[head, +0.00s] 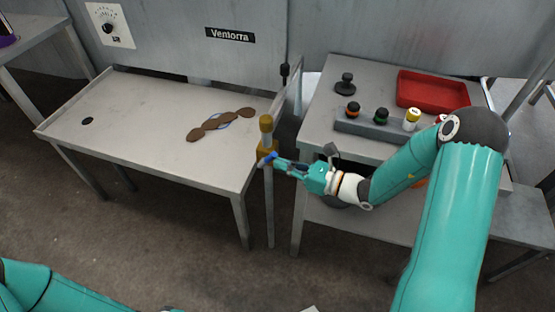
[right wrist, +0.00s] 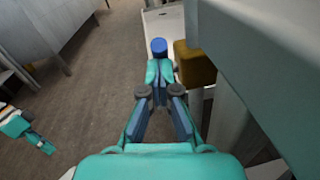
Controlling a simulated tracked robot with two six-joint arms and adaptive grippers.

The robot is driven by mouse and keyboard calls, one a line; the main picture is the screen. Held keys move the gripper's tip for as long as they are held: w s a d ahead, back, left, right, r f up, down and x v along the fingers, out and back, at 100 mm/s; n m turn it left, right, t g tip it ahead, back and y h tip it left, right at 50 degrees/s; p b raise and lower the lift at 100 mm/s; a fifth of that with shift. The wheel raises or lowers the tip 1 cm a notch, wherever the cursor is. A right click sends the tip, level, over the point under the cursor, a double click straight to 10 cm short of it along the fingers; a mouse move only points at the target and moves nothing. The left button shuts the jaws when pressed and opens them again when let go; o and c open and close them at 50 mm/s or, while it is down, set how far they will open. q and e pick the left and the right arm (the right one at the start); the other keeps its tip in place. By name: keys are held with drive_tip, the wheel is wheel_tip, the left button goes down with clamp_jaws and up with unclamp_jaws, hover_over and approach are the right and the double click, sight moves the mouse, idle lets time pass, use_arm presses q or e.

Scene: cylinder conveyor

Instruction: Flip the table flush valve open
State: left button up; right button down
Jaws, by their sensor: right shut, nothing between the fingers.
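The flush valve is a brass-yellow body (head: 266,148) on a thin post at the right end of the metal table, with a blue-tipped handle (head: 267,159) low on it. In the right wrist view the blue tip (right wrist: 158,46) stands just beyond my fingertips, with the brass block (right wrist: 194,62) to its right. My right gripper (head: 277,162) is shut and empty, its tips right at the blue handle; whether they touch cannot be told. My left arm shows at the bottom left of the head view. Part of what looks like my left gripper (right wrist: 45,147) shows small in the right wrist view.
The metal table (head: 150,100) has a dark drain hole and a brown patterned piece (head: 219,124). A grey bench to the right holds a red tray (head: 433,90) and a rack (head: 372,127) of small cylinders. Open floor lies in front.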

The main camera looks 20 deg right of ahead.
drive_tip(key=shift+w+a+r, duration=0.25)
drive_tip(key=shift+a+r, duration=0.1)
drive_tip(key=shift+r, duration=0.3)
drive_tip(key=shift+p, duration=0.3)
drive_tip(key=r+v, duration=0.2)
drive_tip(key=v, duration=1.1)
drive_tip(key=shift+a, duration=0.2)
drive_tip(key=shift+r, duration=0.1)
